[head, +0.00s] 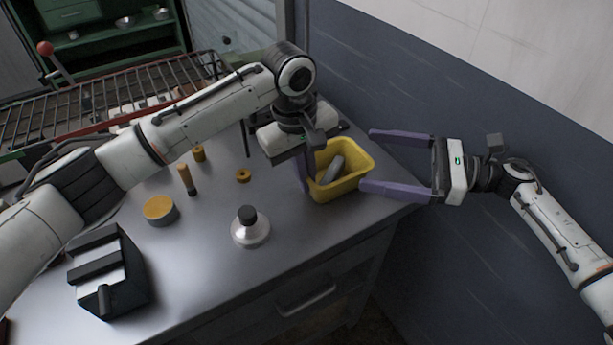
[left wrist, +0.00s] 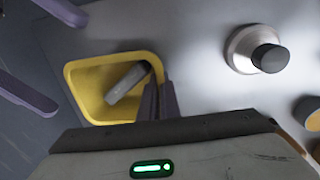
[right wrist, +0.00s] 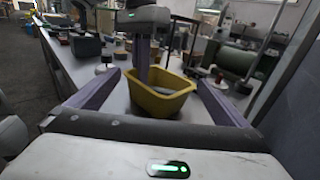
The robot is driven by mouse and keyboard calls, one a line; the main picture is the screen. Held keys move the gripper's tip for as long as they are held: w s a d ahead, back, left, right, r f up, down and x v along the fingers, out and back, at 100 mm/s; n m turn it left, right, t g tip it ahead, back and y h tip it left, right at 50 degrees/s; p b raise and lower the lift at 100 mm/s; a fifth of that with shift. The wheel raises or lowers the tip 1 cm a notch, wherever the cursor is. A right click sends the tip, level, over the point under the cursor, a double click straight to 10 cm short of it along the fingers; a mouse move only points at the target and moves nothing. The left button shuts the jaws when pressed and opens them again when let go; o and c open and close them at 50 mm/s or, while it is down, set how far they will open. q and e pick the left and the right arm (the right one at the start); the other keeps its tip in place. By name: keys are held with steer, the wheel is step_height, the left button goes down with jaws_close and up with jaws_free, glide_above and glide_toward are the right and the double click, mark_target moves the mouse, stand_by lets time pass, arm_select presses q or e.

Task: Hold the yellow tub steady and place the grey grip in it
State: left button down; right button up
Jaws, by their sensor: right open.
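The yellow tub (head: 350,183) stands upright near the table's right edge. It also shows in the left wrist view (left wrist: 88,78) and right wrist view (right wrist: 160,104). The grey grip (head: 333,170) lies tilted inside it, also visible in the left wrist view (left wrist: 125,84). My left gripper (head: 304,172) points down at the tub's left wall. Its fingers (left wrist: 160,98) are close together with the rim seemingly between them. My right gripper (head: 366,161) is open and empty, its fingertips beside the tub's right end, one on each side.
A silver weight with a black knob (head: 250,228) stands left of the tub. A yellow ring (head: 243,176), yellow-topped disc (head: 160,209), brown peg (head: 186,180) and black block (head: 108,273) are further left. A wire rack (head: 130,90) is behind. A dark wall is at right.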

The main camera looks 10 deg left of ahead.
arm_select(q)
steer(key=shift+s+f, duration=0.25)
steer(key=shift+f, duration=0.15)
steer(key=c, duration=1.9)
jaws_free()
steer(key=shift+w+r, duration=0.1)
steer(key=shift+w, duration=0.05)
arm_select(e)
steer(key=shift+f, duration=0.1)
arm_select(q)
steer(key=shift+r, duration=0.15)
